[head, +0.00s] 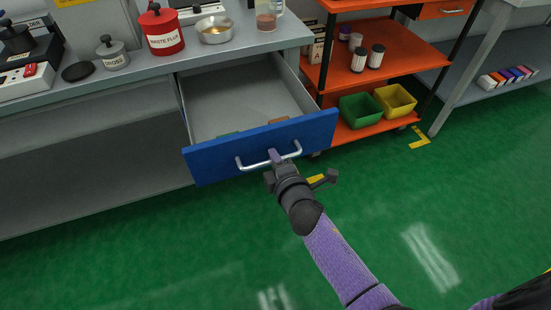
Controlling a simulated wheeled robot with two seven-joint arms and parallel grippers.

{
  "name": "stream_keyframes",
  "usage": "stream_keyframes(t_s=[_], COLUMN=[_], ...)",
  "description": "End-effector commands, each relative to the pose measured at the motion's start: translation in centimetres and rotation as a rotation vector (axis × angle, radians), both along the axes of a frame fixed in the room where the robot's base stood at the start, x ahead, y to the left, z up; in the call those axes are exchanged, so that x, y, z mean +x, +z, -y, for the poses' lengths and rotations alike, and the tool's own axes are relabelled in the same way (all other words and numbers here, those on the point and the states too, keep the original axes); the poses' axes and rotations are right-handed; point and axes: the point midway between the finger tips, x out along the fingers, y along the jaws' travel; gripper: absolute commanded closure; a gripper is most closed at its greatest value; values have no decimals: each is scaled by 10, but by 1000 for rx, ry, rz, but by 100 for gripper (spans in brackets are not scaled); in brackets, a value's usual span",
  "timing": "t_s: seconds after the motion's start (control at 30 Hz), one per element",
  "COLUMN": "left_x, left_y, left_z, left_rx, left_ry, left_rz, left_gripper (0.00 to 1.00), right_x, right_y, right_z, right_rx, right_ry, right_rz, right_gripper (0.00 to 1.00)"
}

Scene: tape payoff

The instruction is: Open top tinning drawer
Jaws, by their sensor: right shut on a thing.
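The blue-fronted drawer (215,160) under the grey workbench is pulled well out, and its grey inside shows. A green item (228,134) and an orange-brown item (277,121) lie in it near the front panel, partly hidden by it. A silver bar handle (251,165) runs across the drawer front. My right gripper (273,158) is shut on the handle near its middle, with my arm reaching up from the lower right. My left gripper is not in view.
The workbench top (140,68) holds a red waste flux can (162,32), a grey pot (113,55) and a metal bowl (214,30). An orange cart (400,50) with green and yellow bins stands close right of the drawer. The green floor in front is clear.

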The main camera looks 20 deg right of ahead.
Motion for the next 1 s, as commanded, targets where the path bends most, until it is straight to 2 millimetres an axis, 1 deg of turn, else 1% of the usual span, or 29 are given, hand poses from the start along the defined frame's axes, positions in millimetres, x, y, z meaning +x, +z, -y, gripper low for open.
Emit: stream_keyframes(t_s=[0.17, 0.2, 0.27, 0.3, 0.33, 0.57, 0.67, 0.77, 1.0], left_x=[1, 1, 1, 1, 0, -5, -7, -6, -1], left_y=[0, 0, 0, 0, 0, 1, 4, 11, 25], left_z=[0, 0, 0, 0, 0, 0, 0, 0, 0], left_rx=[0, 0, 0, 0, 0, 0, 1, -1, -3], left_ry=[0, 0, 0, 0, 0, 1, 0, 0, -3], left_rz=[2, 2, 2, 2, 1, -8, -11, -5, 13], left_gripper=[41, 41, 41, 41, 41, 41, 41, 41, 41], right_x=[0, 0, 0, 0, 0, 0, -5, -21, -76], right_y=[0, 0, 0, 0, 0, 0, 2, 7, 18], right_z=[0, 0, 0, 0, 0, 0, 0, 0, 2], right_rx=[0, 0, 0, 0, 0, 0, 1, 1, 2], right_ry=[1, 1, 1, 1, 1, 0, 0, 1, -1], right_rz=[-1, -1, -1, -1, -1, 0, 0, 0, -1], right_gripper=[100, 78, 65, 57, 53, 53, 53, 53, 53])
